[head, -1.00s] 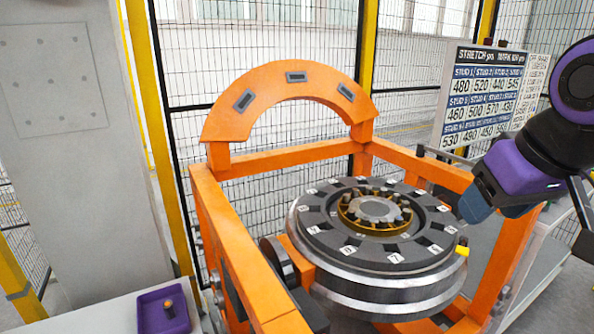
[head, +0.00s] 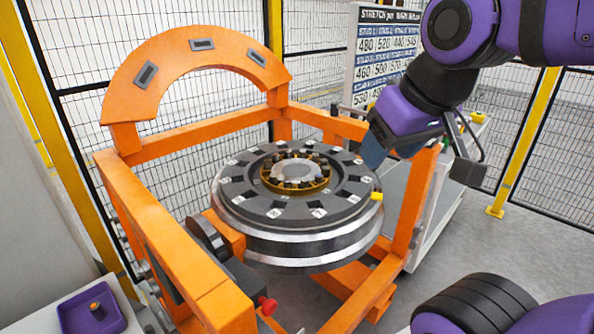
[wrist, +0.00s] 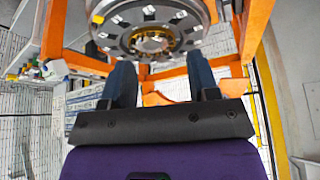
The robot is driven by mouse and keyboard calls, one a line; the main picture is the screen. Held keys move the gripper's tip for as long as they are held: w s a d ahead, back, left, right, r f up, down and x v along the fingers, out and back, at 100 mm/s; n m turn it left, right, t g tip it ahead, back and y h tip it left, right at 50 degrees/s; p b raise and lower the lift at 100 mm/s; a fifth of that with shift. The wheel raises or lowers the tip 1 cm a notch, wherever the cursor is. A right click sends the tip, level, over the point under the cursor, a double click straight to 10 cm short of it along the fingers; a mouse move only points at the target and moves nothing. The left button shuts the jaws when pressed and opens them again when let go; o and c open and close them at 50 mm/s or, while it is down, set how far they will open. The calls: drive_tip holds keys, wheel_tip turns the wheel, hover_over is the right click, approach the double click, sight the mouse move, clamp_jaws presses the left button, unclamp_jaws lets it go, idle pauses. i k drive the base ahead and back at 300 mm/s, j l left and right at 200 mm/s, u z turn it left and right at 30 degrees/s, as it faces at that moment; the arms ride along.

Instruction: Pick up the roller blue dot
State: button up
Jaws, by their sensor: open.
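No roller with a blue dot can be made out in either view. A small brown upright piece (head: 97,310) stands in a purple tray (head: 68,313) at the lower left of the head view; no dot is visible on it. A ring of small dark pieces sits around the hub of the wheelset (head: 310,243), too small to tell apart. My gripper (head: 373,150) is at the right of the wheelset in the head view, well away from the tray. In the wrist view my gripper (wrist: 162,82) has its two blue fingers apart with nothing between them.
An orange gantry frame (head: 190,290) with an arch (head: 145,75) surrounds the wheelset. A number board (head: 385,65) and a grey cart (head: 440,215) stand behind right. A red knob (head: 267,305) sticks out at the front. Wire fencing encloses the area; floor at right is clear.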

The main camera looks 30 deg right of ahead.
sight(318, 177)
drive_tip(key=i+l+u, duration=0.2)
drive_tip(key=l, duration=0.35)
drive_tip(key=i+l+u, duration=0.1)
drive_tip(key=l+u, duration=0.15)
drive_tip(key=l, duration=0.3)
drive_tip(key=l+u, duration=0.2)
drive_tip(key=l, duration=0.35)
drive_tip(key=i, duration=0.05)
